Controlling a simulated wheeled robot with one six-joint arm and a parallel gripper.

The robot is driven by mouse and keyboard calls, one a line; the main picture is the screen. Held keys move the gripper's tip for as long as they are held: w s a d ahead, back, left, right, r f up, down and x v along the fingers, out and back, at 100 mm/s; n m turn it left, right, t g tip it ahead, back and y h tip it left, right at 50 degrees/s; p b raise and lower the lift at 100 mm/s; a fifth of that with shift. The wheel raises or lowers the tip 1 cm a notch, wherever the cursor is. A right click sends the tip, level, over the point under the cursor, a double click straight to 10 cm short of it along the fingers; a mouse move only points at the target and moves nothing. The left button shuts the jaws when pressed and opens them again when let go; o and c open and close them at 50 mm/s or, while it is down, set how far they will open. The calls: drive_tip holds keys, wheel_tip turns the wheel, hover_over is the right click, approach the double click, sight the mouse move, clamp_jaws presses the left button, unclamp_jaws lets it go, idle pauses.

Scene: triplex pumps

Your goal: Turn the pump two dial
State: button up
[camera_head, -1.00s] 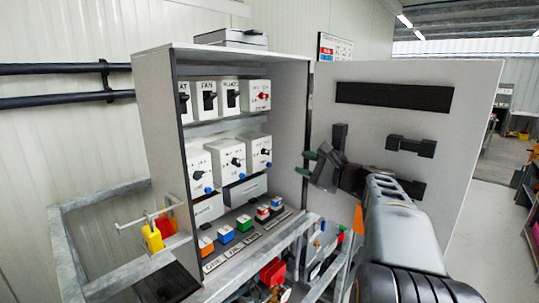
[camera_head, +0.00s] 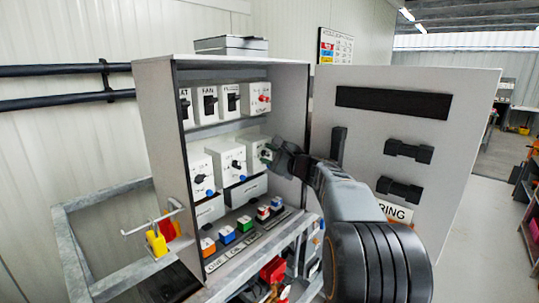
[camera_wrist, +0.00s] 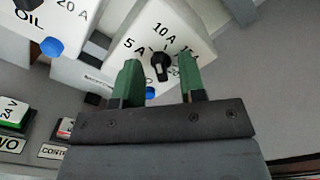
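Three white dial boxes stand in the cabinet's middle row: left (camera_head: 200,176), middle (camera_head: 230,162) and right (camera_head: 256,150). Their names are too small to read in the head view, so I cannot tell which is pump two. My gripper (camera_head: 268,153) is at the right box and partly hides it. In the wrist view, a black dial (camera_wrist: 160,68) on a white box (camera_wrist: 150,22) marked 5 A and 10 A shows between the green fingertips. My gripper (camera_wrist: 160,76) is open, one finger to each side of the dial. I cannot tell whether they touch it.
In the wrist view, a neighbouring box with "OIL" lettering has a blue knob (camera_wrist: 54,47). Coloured buttons (camera_head: 226,235) line the panel below. The cabinet door (camera_head: 450,130) is open to the right. A red dial (camera_head: 264,99) sits above. A yellow tag (camera_head: 157,242) hangs at left.

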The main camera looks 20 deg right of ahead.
clamp_jaws()
idle(0.3)
drive_tip(key=n+b, duration=0.1)
drive_tip(key=b, duration=0.2)
drive_tip(key=shift+f, duration=0.4)
drive_tip(key=shift+n+b, duration=0.5)
drive_tip(key=shift+b, duration=0.35)
drive_tip(key=shift+n+b, duration=0.9)
drive_tip(key=shift+b, duration=0.25)
drive_tip(key=shift+r+n+b, duration=0.3)
drive_tip(key=shift+n+b, duration=0.1)
drive_tip(key=shift+n, duration=0.1)
